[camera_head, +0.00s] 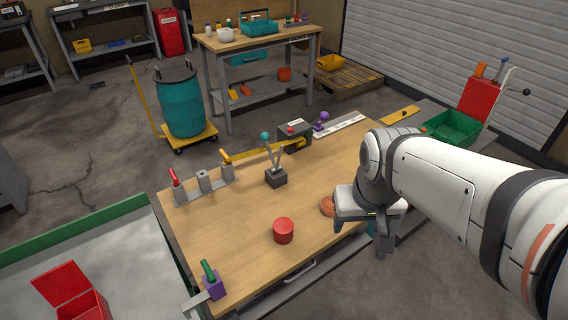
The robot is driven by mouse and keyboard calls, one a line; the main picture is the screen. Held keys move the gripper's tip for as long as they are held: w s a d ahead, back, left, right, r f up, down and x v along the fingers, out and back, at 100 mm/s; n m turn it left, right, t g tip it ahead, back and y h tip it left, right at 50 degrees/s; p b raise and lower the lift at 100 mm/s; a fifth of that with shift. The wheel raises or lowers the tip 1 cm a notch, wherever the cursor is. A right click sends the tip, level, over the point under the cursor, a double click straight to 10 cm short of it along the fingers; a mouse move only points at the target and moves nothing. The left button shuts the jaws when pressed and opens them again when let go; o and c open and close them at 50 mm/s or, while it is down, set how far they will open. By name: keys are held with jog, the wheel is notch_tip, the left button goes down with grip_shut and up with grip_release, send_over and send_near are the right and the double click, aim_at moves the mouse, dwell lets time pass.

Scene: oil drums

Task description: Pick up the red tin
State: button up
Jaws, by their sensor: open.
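The red tin (284,231) is a short round can standing upright on the wooden workbench (215,235), near its front edge. My gripper (383,248) hangs at the right end of the bench, to the right of the tin and well apart from it. It is open, and no object shows in it. My white arm comes in from the right and hides part of the bench's right side. The tin is in full view.
A dark block with upright levers (276,178) stands behind the tin. Clamps with red and yellow handles (204,181) line the left edge. A purple clamp (213,286) sits at the front-left corner. Bare wood surrounds the tin.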

jog(key=o, duration=0.5)
jog(key=shift+n+g, duration=0.5)
jog(key=shift+n, duration=0.3)
jog(key=w+a+p, duration=0.1)
jog(key=w, duration=0.1)
jog(key=w+a+f+p, duration=0.1)
jog(key=w, duration=0.2)
jog(key=w+a, duration=0.1)
jog(key=w, duration=0.2)
jog(key=shift+a+f+p, duration=0.2)
jog(key=shift+a+p, duration=0.2)
jog(key=shift+c, duration=0.2)
jog(key=n+g+p, duration=0.2)
jog(key=n+p, duration=0.1)
jog(key=p, duration=0.2)
send_over(283, 223)
notch_tip(283, 223, down, 14)
jog(key=shift+d+r, duration=0.1)
jog(key=shift+d, duration=0.05)
jog(key=shift+f+p, duration=1.1)
jog(key=shift+f, duration=2.65)
